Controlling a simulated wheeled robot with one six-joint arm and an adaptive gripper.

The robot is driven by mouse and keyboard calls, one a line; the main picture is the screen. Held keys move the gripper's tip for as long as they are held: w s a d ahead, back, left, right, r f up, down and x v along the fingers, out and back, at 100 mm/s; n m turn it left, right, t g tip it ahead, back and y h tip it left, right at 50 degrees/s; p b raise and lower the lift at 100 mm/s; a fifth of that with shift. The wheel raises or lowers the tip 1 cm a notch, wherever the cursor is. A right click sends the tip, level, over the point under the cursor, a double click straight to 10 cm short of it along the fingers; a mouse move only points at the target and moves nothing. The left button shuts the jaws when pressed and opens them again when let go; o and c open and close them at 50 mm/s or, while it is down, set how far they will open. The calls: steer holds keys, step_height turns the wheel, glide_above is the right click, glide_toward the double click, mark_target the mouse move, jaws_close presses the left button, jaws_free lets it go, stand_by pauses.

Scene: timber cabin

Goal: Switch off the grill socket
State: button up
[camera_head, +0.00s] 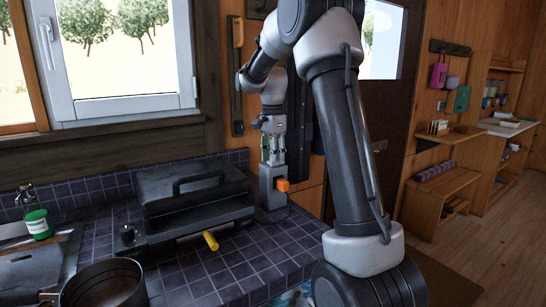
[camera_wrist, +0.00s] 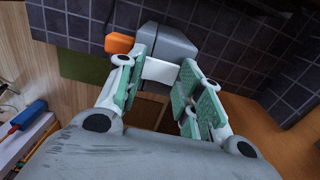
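The grill socket is a grey box (camera_head: 271,186) standing at the right end of the tiled counter by the wall. An orange plug (camera_head: 282,185) sits on its right side. In the wrist view the grey box (camera_wrist: 168,44) is at the top, with the orange plug (camera_wrist: 119,43) to its left. A white piece (camera_wrist: 160,71) on the box's near side shows between my fingertips. I cannot tell the switch's position. My gripper (camera_head: 273,160) points down just above the box. In the wrist view its green-padded fingers (camera_wrist: 163,78) are apart, one either side of the white piece; contact is unclear.
A dark grill (camera_head: 190,203) with a handle stands left of the socket, with a yellow cylinder (camera_head: 211,240) at its front. A pot (camera_head: 104,286) and a green bottle (camera_head: 38,216) are further left. The window (camera_head: 118,48) is behind.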

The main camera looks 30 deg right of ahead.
steer(key=o, duration=0.4)
steer(key=shift+c, duration=0.2)
step_height(320, 180, up, 12)
stand_by(0.6)
